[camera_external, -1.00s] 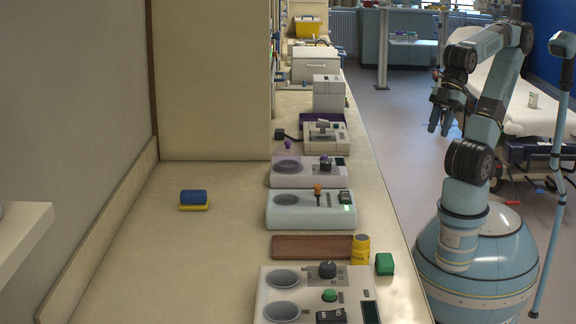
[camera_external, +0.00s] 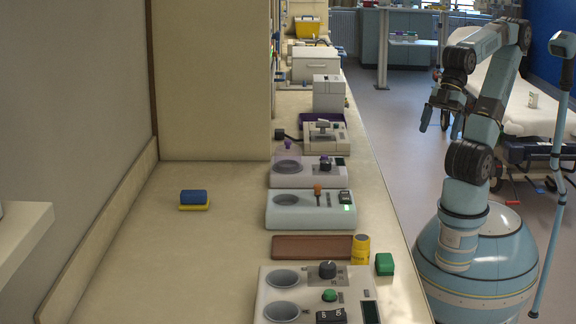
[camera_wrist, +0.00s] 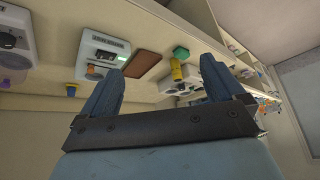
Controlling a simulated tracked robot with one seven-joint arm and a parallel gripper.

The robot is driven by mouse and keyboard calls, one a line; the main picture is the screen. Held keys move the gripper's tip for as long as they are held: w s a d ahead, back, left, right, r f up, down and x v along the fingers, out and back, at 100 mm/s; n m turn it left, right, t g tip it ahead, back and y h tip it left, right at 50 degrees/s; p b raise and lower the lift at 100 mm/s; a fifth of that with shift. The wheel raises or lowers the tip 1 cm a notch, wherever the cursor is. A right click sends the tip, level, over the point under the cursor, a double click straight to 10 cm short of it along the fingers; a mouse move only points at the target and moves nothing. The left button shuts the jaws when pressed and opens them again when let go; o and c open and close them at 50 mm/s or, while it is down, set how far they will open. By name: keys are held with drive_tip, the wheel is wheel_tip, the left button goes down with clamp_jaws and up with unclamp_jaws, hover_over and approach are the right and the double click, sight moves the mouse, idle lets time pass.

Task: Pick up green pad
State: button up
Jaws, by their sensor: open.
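The green pad (camera_external: 385,264) lies on the counter near its right edge, beside a yellow bottle (camera_external: 361,249). In the wrist view the green pad (camera_wrist: 181,52) shows beyond my fingers, above the yellow bottle (camera_wrist: 176,69). My gripper (camera_external: 433,118) is in the air over the floor, to the right of the counter and well apart from the pad. Its two fingers stand apart in the wrist view (camera_wrist: 160,85), with nothing between them but the distant counter.
A brown tray (camera_external: 312,247) lies left of the bottle. Several devices line the counter, including a white one (camera_external: 272,299) in front and a pale green one (camera_external: 310,222) behind. A blue and yellow block (camera_external: 194,200) lies at left on bare counter (camera_external: 180,260).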

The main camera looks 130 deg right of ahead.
drive_tip(key=w+a+f+m+t, duration=0.1)
drive_tip(key=w+a+f+t, duration=0.1)
drive_tip(key=w+a, duration=0.5)
drive_tip(key=w+a+f+m+t+y, duration=0.1)
drive_tip(key=w+a+f+m+t, duration=0.15)
drive_tip(key=w, duration=0.85)
drive_tip(key=w+a+f+m+t, duration=0.1)
drive_tip(key=w+a, duration=0.5)
drive_tip(key=w, duration=0.3)
drive_tip(key=m+h, duration=0.5)
drive_tip(key=h, duration=0.9)
approach(385, 258)
drive_tip(key=shift+n+t, duration=0.25)
drive_tip(key=shift+t, duration=0.2)
drive_tip(key=x, duration=0.4)
drive_tip(key=shift+w+d+f, duration=0.15)
drive_tip(key=shift+w+f, duration=0.05)
drive_tip(key=shift+w, duration=0.15)
drive_tip(key=shift+s+d+f+x, duration=0.1)
drive_tip(key=shift+x, duration=1.25)
drive_tip(key=shift+s+d+f+x, duration=0.1)
drive_tip(key=shift+f+x, duration=0.05)
drive_tip(key=shift+x, duration=1.15)
